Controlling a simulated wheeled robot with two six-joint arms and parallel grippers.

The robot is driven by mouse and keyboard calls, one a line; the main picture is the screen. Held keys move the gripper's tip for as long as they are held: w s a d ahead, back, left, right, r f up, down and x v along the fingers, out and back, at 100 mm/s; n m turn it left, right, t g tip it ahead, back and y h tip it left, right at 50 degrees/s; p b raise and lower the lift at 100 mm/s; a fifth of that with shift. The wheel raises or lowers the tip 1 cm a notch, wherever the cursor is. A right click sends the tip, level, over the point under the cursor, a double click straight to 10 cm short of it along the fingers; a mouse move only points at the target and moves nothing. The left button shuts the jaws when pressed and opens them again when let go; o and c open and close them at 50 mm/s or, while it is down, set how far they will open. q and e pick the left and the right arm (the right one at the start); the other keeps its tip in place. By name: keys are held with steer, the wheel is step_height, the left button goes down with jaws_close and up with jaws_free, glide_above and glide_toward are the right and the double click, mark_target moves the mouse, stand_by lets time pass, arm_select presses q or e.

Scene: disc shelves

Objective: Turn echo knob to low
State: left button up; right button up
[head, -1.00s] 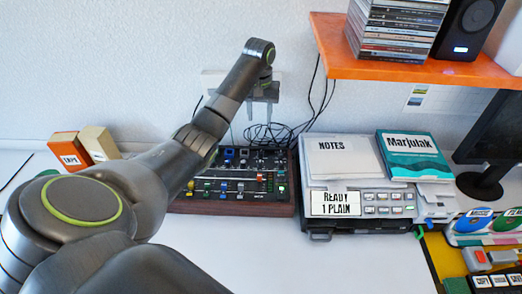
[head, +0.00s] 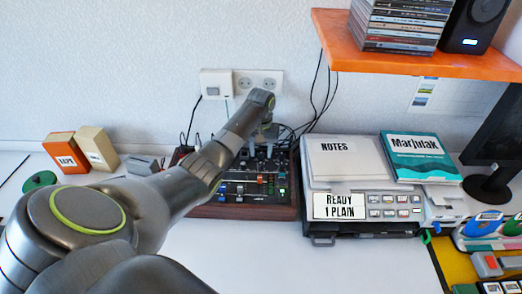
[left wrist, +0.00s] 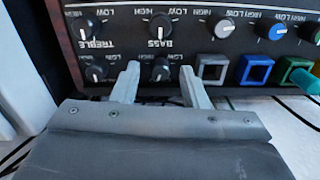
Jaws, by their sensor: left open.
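The mixer (head: 240,212), a dark panel with a wooden edge, stands at the back of the desk. My left gripper (head: 264,132) is above its rear part, pointing down. In the left wrist view my left gripper (left wrist: 160,86) is open, with its two pale fingers on either side of a small black knob (left wrist: 160,70). I cannot tell whether they touch it. The labels appear upside down; TREBLE and BASS can be read. No echo label can be read, so I cannot tell which knob is the echo knob. My right gripper is not in view.
A printer-like device (head: 365,206) with NOTES paper and a teal book stands right of the mixer. An orange shelf (head: 420,62) overhangs at the upper right. Small boxes (head: 67,153) stand at the left. The white desk in front is clear.

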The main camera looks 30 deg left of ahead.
arm_select(q)
steer(key=shift+f, duration=0.15)
steer(key=shift+c, duration=0.4)
jaws_close()
steer(key=shift+r+n+p, duration=0.25)
steer(key=shift+n+p, duration=0.05)
steer(key=shift+p, duration=0.45)
steer(key=n+p, duration=0.2)
steer(key=p, duration=0.1)
steer(key=shift+r+n+p, duration=0.1)
steer(key=shift+n+p, duration=0.2)
steer(key=shift+n, duration=0.1)
steer(key=shift+n+p, duration=0.9)
steer(key=shift+n, duration=0.2)
steer(key=shift+f+n+p, duration=0.2)
steer(key=shift+n+p, duration=0.4)
steer(key=shift+n, duration=0.3)
steer(key=shift+a, duration=0.1)
